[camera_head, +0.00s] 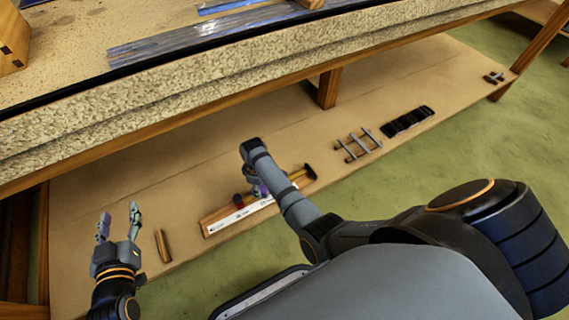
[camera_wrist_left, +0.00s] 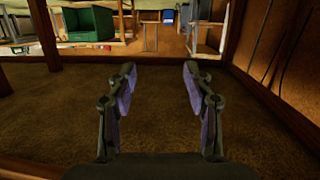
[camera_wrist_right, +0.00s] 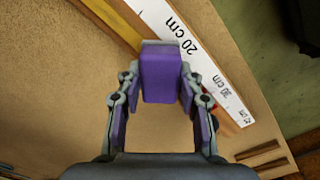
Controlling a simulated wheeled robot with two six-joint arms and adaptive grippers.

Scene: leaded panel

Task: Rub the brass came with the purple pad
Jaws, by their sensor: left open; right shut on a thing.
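The purple pad (camera_wrist_right: 161,78) is a small block between the fingers of my right gripper (camera_wrist_right: 160,85), which is shut on it. In the head view my right gripper (camera_head: 254,182) is low over the lower shelf, beside the white ruler, mostly hidden by my arm. My left gripper (camera_head: 119,214) is open and empty, fingers up, at the left end of the shelf. It is also open and empty in the left wrist view (camera_wrist_left: 159,75). Long grey metallic strips (camera_head: 200,38) lie on the bench top.
The thick bench edge (camera_head: 200,95) overhangs the shelf. A bench leg (camera_head: 328,88) stands behind it.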

